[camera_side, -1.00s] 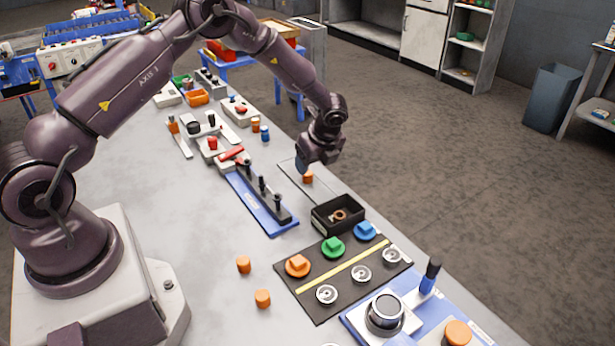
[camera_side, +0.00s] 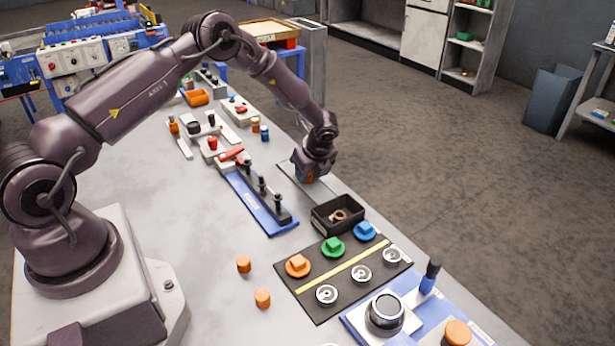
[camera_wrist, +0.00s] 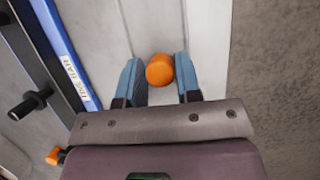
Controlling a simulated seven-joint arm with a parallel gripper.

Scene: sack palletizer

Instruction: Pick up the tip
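I take the tip to be the small orange round-topped piece (camera_wrist: 159,70), standing on a pale strip in the wrist view. My gripper (camera_wrist: 160,78) has its two blue fingers spread, one on each side of the piece. The gaps beside it look very narrow, and I cannot tell whether a finger touches it. In the side view my gripper (camera_side: 309,178) is low over the pale strip, and it mostly hides the orange piece.
A blue rail with black pegs (camera_side: 262,190) lies left of my gripper. A black open box (camera_side: 337,216) is close in front. Two loose orange pieces (camera_side: 244,264) stand on the table. The table's right edge is close by.

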